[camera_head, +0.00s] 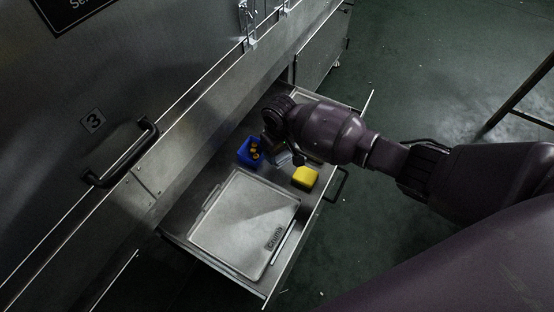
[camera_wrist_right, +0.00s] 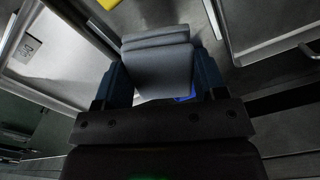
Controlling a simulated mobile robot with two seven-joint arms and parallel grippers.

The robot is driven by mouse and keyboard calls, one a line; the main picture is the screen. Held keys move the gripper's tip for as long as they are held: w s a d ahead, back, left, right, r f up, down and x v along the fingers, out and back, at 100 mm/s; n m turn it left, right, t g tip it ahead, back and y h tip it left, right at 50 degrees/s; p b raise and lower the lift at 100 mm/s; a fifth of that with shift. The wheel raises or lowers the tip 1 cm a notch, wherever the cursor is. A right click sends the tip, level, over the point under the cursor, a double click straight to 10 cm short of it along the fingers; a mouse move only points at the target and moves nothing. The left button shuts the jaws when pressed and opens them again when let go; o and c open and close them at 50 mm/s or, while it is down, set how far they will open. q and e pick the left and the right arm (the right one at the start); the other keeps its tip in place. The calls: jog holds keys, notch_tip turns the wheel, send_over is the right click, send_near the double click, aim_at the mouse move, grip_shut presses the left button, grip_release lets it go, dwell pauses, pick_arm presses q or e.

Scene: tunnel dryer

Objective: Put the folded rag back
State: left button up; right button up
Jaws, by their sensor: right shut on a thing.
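The folded rag (camera_wrist_right: 158,62) is a grey folded pad between the two fingers of my right gripper (camera_wrist_right: 163,88) in the right wrist view. My right gripper is shut on it. In the head view my right gripper (camera_head: 277,150) is over the far part of the open drawer (camera_head: 180,217), and the rag is mostly hidden there by the gripper and wrist. I cannot tell whether the rag touches the drawer floor. My left gripper is not in view.
In the drawer, a blue bin (camera_head: 246,160) with small yellow-orange pieces stands left of my gripper. A yellow block (camera_head: 305,178) lies at its right front. A flat metal tray marked "Crumb" (camera_head: 240,220) fills the near part. A steel panel with a black handle (camera_head: 128,160) borders the left.

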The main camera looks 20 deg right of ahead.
jog(key=b, duration=0.2)
send_over(280, 169)
notch_tip(280, 169, down, 5)
jog(key=shift+w+f, duration=0.15)
jog(key=shift+f, duration=0.5)
jog(key=shift+w+r, duration=0.1)
jog(key=shift+r, duration=0.15)
jog(key=shift+f, duration=0.1)
jog(key=o, duration=0.8)
jog(key=shift+f, duration=0.1)
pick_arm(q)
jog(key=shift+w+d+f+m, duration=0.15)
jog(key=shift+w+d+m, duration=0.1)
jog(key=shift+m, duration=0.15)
pick_arm(e)
jog(key=shift+o, duration=0.2)
